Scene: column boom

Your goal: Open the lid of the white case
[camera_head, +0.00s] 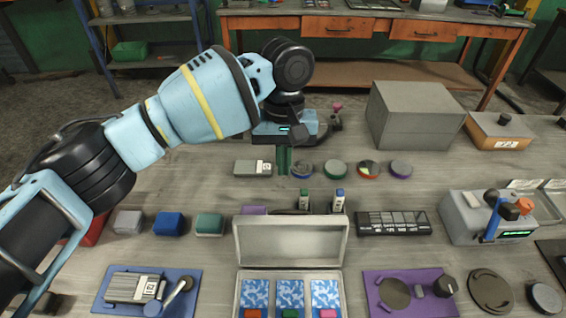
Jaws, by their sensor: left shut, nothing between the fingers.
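The white case (240,292) stands at the bottom centre of the head view, its near part cut off by the picture edge. Its lid (290,241) is raised at the far side, with its pale inner face showing. Inside lie three blue patterned packs with red, green and pink pieces in front of them. My left gripper (284,170) points down beyond the raised lid, apart from it, its green fingers closed and empty. My right gripper is not in view.
A grey box (253,168) and several round tins (335,169) flank my left gripper. A black keypad-like panel (393,223) lies right of the lid, a blue mat (190,293) and purple mat (445,305) beside the case.

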